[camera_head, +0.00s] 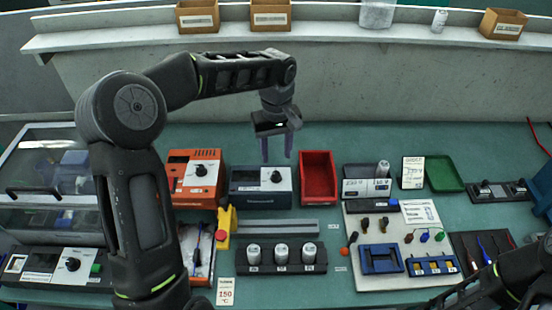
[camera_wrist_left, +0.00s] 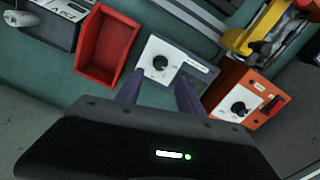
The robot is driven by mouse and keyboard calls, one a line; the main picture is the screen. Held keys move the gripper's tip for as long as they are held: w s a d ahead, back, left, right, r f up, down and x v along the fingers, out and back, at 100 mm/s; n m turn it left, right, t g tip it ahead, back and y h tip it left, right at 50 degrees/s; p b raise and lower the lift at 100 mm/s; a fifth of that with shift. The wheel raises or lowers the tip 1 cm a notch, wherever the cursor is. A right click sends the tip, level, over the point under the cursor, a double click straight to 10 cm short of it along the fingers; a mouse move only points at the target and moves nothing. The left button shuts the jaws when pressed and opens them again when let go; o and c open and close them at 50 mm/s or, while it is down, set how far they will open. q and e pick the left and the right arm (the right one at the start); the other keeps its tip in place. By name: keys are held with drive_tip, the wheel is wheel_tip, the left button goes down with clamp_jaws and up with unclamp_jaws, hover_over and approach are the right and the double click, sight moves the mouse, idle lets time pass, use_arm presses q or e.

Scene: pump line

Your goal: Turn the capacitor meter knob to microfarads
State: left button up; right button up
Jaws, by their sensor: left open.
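A grey-blue meter (camera_head: 243,188) with a white panel and a round black knob (camera_head: 276,177) stands at mid-bench. No readable label confirms it as the capacitor meter, and the knob's setting is too small to read. In the left wrist view the meter (camera_wrist_left: 150,78) and its knob (camera_wrist_left: 160,62) are just beyond the fingertips. My left gripper (camera_head: 277,157) is open and empty, its fingers pointing down above and behind the knob, apart from it. The open fingers also show in the left wrist view (camera_wrist_left: 158,84). My right gripper is out of view.
An orange meter (camera_head: 208,157) with a similar knob stands left of the grey meter, and a red bin (camera_head: 318,178) stands close on its right.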

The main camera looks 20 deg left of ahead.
sight(276, 174)
use_arm(q)
drive_tip(key=shift+s, duration=0.15)
wheel_tip(276, 174, down, 8)
drive_tip(key=b, duration=0.5)
drive_tip(key=shift+r, duration=0.1)
drive_tip(key=shift+c, duration=0.2)
clamp_jaws()
idle(0.4)
